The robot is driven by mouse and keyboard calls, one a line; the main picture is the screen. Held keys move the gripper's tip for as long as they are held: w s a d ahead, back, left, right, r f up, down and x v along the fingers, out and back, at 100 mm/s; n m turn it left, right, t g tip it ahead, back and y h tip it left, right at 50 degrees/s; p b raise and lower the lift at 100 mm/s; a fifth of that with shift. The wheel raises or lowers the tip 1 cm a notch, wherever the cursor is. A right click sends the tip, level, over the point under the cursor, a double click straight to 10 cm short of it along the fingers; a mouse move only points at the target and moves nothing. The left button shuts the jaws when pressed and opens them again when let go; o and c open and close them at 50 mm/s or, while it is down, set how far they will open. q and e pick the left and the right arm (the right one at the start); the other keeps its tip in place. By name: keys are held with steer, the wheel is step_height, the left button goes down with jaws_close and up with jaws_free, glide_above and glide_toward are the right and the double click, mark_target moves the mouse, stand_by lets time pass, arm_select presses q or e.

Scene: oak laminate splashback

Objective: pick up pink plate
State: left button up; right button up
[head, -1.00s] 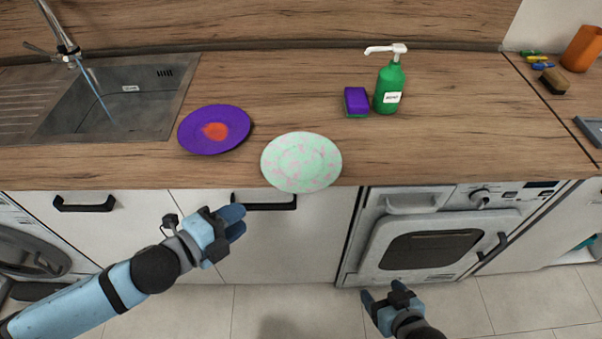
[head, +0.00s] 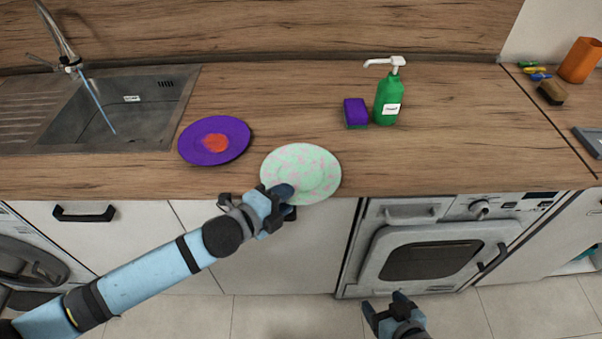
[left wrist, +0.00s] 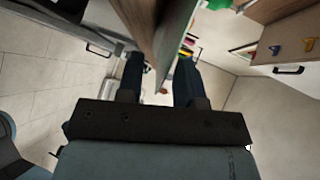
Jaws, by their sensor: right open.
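A pale mint-green plate with pink speckles (head: 312,168) lies at the counter's front edge in the head view. No plate is pink all over. My left gripper (head: 283,201) is at this plate's near left rim and hides part of it. In the left wrist view its two fingers (left wrist: 158,82) stand apart, with the counter edge and a thin edge-on shape, possibly the plate, beyond and between them. I cannot tell whether they touch the plate. My right gripper (head: 388,312) is open and empty, low in front of the oven.
A purple plate with a red-orange patch (head: 228,140) lies to the left, near the sink (head: 120,112). A purple sponge (head: 355,112) and a green soap bottle (head: 388,98) stand behind right. The counter right of the speckled plate is clear.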

arm_select(q)
steer(key=shift+w+d, duration=0.2)
jaws_close()
steer(key=shift+r, duration=0.1)
